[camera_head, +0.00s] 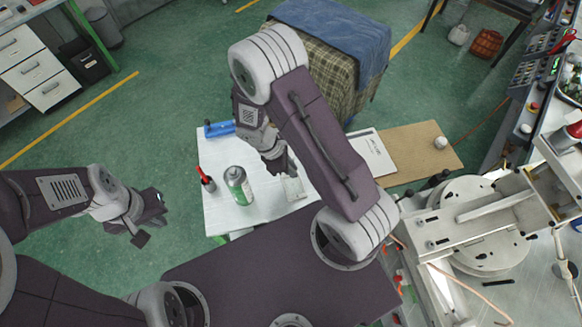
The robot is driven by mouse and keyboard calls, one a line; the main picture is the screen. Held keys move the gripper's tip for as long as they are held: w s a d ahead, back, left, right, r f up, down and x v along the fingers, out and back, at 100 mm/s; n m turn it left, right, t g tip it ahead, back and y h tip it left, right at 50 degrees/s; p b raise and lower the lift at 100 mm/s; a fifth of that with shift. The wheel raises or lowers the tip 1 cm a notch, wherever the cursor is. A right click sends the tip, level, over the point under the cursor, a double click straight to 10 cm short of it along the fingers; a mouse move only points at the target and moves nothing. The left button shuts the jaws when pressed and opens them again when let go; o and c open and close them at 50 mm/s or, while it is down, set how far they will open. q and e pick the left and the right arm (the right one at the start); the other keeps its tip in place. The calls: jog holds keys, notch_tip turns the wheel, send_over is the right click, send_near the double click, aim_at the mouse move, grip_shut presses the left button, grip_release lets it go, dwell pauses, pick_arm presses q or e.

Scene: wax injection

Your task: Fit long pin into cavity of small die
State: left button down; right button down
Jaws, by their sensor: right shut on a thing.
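A small pale metal block, which looks like the small die (294,189), lies on the white table, close to its right side. My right gripper (283,172) points down just above and beside this block, partly covering it. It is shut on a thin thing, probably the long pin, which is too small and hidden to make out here. I cannot tell whether that thing touches the die. My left gripper (150,217) hangs over the floor left of the table; it is open and empty.
The white table (216,213) bears a grey-green spray can (237,186), a red-handled tool in a dark holder (206,180) and a blue tool (218,129). Papers (371,153) and a brown board (415,155) lie right. A large machine (475,225) stands further right.

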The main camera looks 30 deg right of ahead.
aim_at(296, 184)
jog(key=shift+d+f+b, duration=0.15)
jog(key=shift+f+b, duration=0.45)
jog(key=shift+f, duration=0.1)
notch_tip(296, 184, down, 4)
jog(key=b, duration=0.3)
jog(key=shift+f+b, duration=0.3)
jog(key=shift+b, duration=0.15)
jog(key=shift+r, duration=0.1)
dwell(0.3)
jog(key=shift+f+b, duration=0.65)
jog(key=shift+f, duration=0.35)
jog(key=c, duration=1.4)
grip_release()
jog(key=shift+o, duration=0.2)
jog(key=v, duration=0.9)
